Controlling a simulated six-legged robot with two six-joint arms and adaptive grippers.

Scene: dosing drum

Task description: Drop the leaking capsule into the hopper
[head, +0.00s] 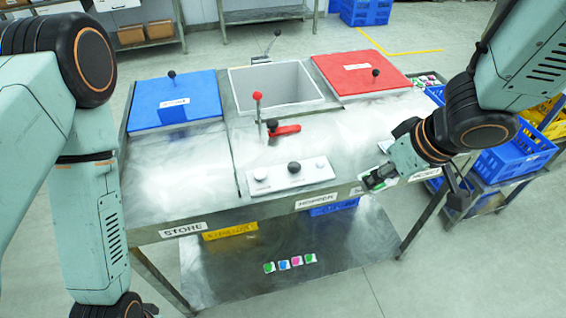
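The hopper (306,84) appears to be the open white-walled bin at the back middle of the metal bench, between a blue lid and a red lid. A "HOPPER" label (316,200) is on the bench's front edge. I cannot make out a leaking capsule. My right gripper (372,180) is at the bench's front right edge, pointing left. Its fingers are small and dark, so I cannot tell whether they are open or hold anything. My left arm hangs at the left, and its gripper is below the picture.
The blue lid (172,98) and red lid (345,72) have black knobs. A red-knobbed lever (257,98), red handle (285,131) and white control panel (291,175) stand up from the bench. Blue crates (515,155) are at right. The bench's left top is clear.

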